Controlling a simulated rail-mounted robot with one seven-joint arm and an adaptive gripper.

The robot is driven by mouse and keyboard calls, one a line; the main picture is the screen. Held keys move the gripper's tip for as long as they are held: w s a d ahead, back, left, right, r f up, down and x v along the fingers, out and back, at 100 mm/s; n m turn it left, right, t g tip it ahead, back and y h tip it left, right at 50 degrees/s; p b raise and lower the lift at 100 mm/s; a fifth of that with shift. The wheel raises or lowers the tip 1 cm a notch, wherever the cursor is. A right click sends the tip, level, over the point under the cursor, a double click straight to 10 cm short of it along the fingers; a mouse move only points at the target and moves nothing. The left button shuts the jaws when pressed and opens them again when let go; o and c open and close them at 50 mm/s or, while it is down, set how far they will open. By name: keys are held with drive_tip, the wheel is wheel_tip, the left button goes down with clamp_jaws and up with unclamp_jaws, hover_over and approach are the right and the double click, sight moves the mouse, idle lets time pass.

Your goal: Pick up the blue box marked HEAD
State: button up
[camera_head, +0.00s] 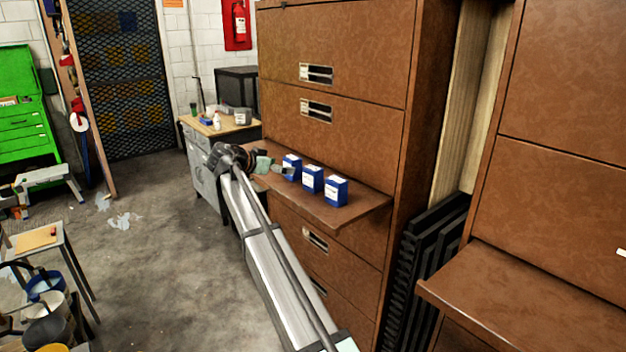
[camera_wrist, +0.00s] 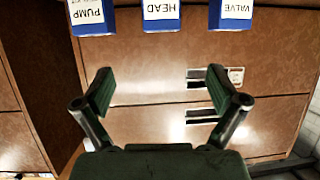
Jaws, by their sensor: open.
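Three blue boxes with white labels stand in a row on the brown pull-out shelf (camera_head: 350,212). In the wrist view the labels appear upside down. The HEAD box (camera_wrist: 161,22) is the middle one, at the top edge and partly cut off. It is also the middle box in the head view (camera_head: 312,180). The PUMP box (camera_wrist: 95,27) is left of it and the VALVE box (camera_wrist: 231,24) right of it in the wrist view. My gripper (camera_wrist: 164,90) is open and empty, with its fingers apart from the boxes. It also shows beside the row in the head view (camera_head: 274,168).
The shelf juts from a tall brown cabinet (camera_head: 335,60) with drawers and recessed handles. Another brown cabinet (camera_head: 565,150) with a ledge stands at the right. A workbench (camera_head: 240,131) with small items is behind. Grey floor (camera_head: 160,240) is open at the left.

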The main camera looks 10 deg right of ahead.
sight(308, 170)
drive_tip(key=p+x, duration=0.3)
drive_tip(key=x, duration=0.6)
drive_tip(key=shift+w+d+f, duration=0.1)
drive_tip(key=shift+d, duration=0.05)
drive_tip(key=shift+w+d+f, duration=0.35)
drive_tip(key=shift+d, duration=0.15)
drive_tip(key=p+x, duration=0.3)
drive_tip(key=x, duration=0.1)
drive_tip(key=shift+w+d+f, duration=0.1)
drive_tip(key=shift+w, duration=0.15)
drive_tip(key=shift+w+d+f, duration=0.15)
drive_tip(key=shift+d+f, duration=0.1)
drive_tip(key=c, duration=1.3)
